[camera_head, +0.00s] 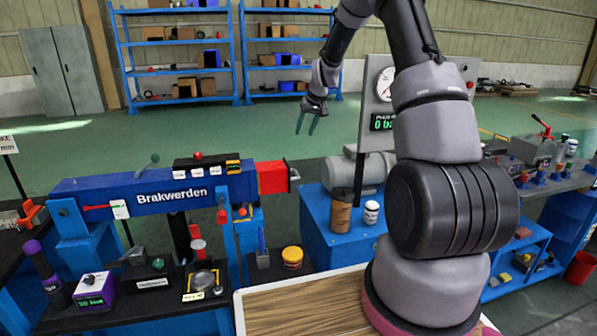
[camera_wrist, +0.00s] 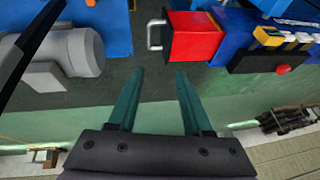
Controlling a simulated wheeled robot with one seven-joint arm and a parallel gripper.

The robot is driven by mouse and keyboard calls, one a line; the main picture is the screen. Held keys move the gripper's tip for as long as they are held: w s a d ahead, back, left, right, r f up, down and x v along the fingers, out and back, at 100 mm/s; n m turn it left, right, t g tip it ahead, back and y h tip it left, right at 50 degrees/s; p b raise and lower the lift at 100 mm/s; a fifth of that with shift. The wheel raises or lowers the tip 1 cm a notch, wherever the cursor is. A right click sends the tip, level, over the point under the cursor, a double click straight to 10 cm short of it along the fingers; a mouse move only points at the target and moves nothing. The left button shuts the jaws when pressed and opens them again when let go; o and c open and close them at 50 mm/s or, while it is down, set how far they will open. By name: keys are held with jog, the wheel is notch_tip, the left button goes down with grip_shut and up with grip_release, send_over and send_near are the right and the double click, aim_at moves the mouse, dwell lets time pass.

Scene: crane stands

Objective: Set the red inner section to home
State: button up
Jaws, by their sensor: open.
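The red inner section (camera_head: 273,177) sticks a short way out of the right end of the blue outer beam (camera_head: 130,192) marked "Brakwerden", with a small grey handle (camera_head: 294,174) on its end. In the wrist view, the red inner section (camera_wrist: 194,38) shows beyond my fingers, its pale U-shaped handle (camera_wrist: 154,35) on its left and the blue beam (camera_wrist: 235,30) on its right. My gripper (camera_head: 306,124) is open and empty, in the air above and slightly right of the handle in the head view. Its two green fingers (camera_wrist: 160,76) point toward the handle and touch nothing.
A grey motor (camera_head: 345,171) stands on a blue base right of the handle, with a brown canister (camera_head: 341,210) and a white jar (camera_head: 371,212) in front. A gauge panel (camera_head: 382,95) rises behind it. A black button box (camera_head: 199,163) sits on the beam. Green floor lies behind.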

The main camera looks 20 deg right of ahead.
send_near(297, 173)
jog(key=x, duration=0.8)
jog(key=shift+w+d, duration=0.15)
grip_shut()
dwell(1.1)
